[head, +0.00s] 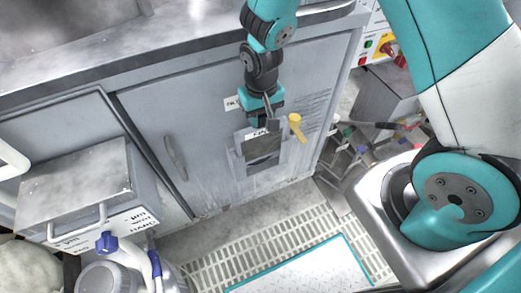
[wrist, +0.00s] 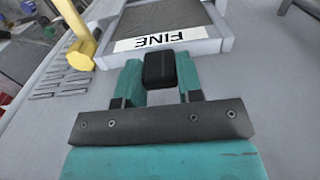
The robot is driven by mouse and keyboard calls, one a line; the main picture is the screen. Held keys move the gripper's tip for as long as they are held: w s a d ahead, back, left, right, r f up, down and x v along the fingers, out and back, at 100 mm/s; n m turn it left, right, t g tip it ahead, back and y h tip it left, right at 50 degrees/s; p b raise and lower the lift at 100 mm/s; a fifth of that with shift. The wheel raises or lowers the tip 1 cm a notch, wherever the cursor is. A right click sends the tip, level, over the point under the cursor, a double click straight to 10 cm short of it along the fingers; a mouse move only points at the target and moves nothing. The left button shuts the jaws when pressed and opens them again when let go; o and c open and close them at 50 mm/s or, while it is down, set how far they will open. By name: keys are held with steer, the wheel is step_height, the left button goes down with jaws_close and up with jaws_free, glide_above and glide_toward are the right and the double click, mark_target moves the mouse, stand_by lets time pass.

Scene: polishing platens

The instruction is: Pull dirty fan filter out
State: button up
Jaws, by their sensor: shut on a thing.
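The fan filter (head: 262,146) is a dark grey panel with a pale frame, at the grey cabinet's door. It fills the top of the wrist view (wrist: 178,17), with a white label reading FINE along its near edge. A black grip block (wrist: 160,70) sticks out from that edge. My gripper (wrist: 159,82) is shut on this block, one teal finger at each side. In the head view my gripper (head: 266,122) reaches down to the filter's upper edge. A pale surround with a dark opening shows below the filter. How far the filter sits in it cannot be told.
A yellow handle (head: 296,124) sticks out just right of the filter, close to my gripper. The cabinet door (head: 190,120) has louvres at right. A grey box (head: 75,185) stands at left. Grating (head: 280,240) covers the floor below. Clutter lies at right.

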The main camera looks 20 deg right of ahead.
steer(key=shift+r+p, duration=4.05)
steer(key=shift+r, duration=0.75)
steer(key=shift+s+d, duration=0.1)
